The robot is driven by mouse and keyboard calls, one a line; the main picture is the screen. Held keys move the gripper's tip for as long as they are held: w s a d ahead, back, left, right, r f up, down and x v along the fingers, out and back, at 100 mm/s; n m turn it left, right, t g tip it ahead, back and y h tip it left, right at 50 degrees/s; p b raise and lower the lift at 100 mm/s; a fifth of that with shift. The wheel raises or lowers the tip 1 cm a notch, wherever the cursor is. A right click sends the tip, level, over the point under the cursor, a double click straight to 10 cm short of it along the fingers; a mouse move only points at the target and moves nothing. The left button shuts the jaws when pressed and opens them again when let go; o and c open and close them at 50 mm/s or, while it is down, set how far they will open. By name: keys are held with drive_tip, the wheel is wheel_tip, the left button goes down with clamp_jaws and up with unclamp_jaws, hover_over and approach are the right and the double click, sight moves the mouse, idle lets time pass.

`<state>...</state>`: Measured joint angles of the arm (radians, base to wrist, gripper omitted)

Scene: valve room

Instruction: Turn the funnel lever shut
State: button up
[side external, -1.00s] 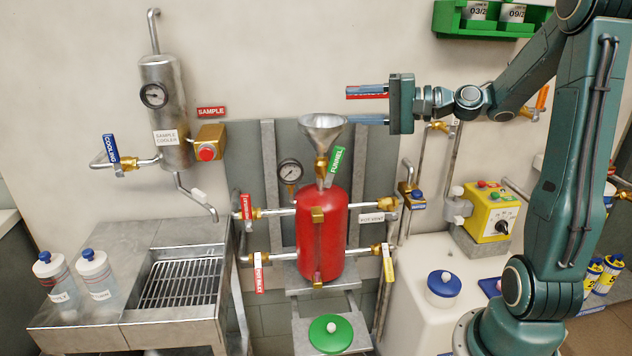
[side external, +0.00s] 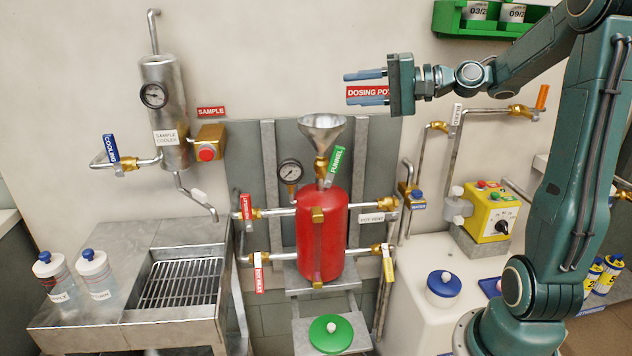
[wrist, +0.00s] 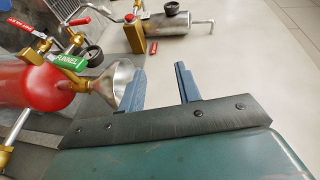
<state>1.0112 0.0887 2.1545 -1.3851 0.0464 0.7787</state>
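The green funnel lever (side external: 336,162) stands tilted up and to the right on the brass valve (side external: 321,168) between the metal funnel (side external: 323,128) and the red pot (side external: 322,230). In the wrist view the green lever (wrist: 69,62) lies left of the funnel (wrist: 112,84). My gripper (side external: 366,88) is open and empty, with its two blue fingers apart. It is above and to the right of the funnel, in front of the red dosing pot sign (side external: 369,91). In the wrist view one finger of my gripper (wrist: 158,85) overlaps the funnel's rim; I cannot tell if they touch.
A pressure gauge (side external: 290,171) is left of the funnel valve. Pipes with a pot vent label (side external: 371,218) run right of the pot. A sample cooler (side external: 165,110) hangs at the left. The wall right of the funnel lever is fairly clear.

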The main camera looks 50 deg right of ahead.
drive_tip(key=n+g+h, duration=0.1)
drive_tip(key=n+g, duration=0.2)
drive_tip(key=n, duration=0.4)
drive_tip(key=n+g+h, duration=0.1)
drive_tip(key=n+g, duration=0.3)
drive_tip(key=n, duration=0.2)
drive_tip(key=d+n+g+h, duration=0.1)
drive_tip(key=n+g, duration=0.3)
drive_tip(key=n, duration=0.3)
drive_tip(key=shift+s+f+n+h, duration=0.25)
drive_tip(key=shift+s+n+h, duration=0.05)
drive_tip(key=shift+s, duration=0.05)
drive_tip(key=shift+f, duration=0.15)
approach(336, 173)
drive_tip(key=shift+w+a+f, duration=0.35)
drive_tip(key=shift+w+f, duration=0.2)
drive_tip(key=shift+f, duration=0.2)
drive_tip(key=shift+w+a+f, duration=0.35)
drive_tip(key=shift+w+f, duration=0.25)
drive_tip(key=shift+f, duration=0.2)
drive_tip(key=shift+w+a+f, duration=0.35)
drive_tip(key=shift+w+f, duration=0.2)
drive_tip(key=shift+f, duration=0.2)
drive_tip(key=shift+c, duration=0.2)
